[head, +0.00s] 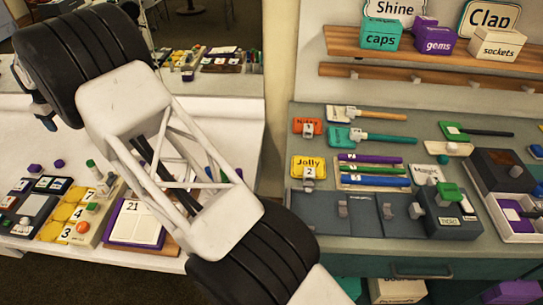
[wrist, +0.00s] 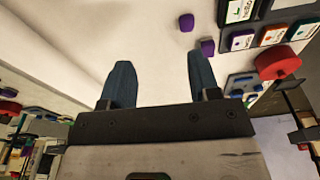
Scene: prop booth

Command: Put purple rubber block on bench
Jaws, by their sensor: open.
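My gripper (wrist: 158,62) is open in the wrist view. Its two dark blue fingers are apart with nothing between them, above a white surface. Two small purple blocks lie close together there: one (wrist: 186,22) beyond the right fingertip, the other (wrist: 207,47) just right of that finger. In the head view, two small purple blocks (head: 35,170) (head: 59,163) lie on the white bench (head: 225,110) at the left. I cannot tell which is rubber. A grey-green bench (head: 300,255) stands at the right.
The grey-green bench carries tools, pens (head: 372,170) and boxes. Labelled bins (head: 381,35) stand on a shelf above it. Clear white surface lies near the blocks.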

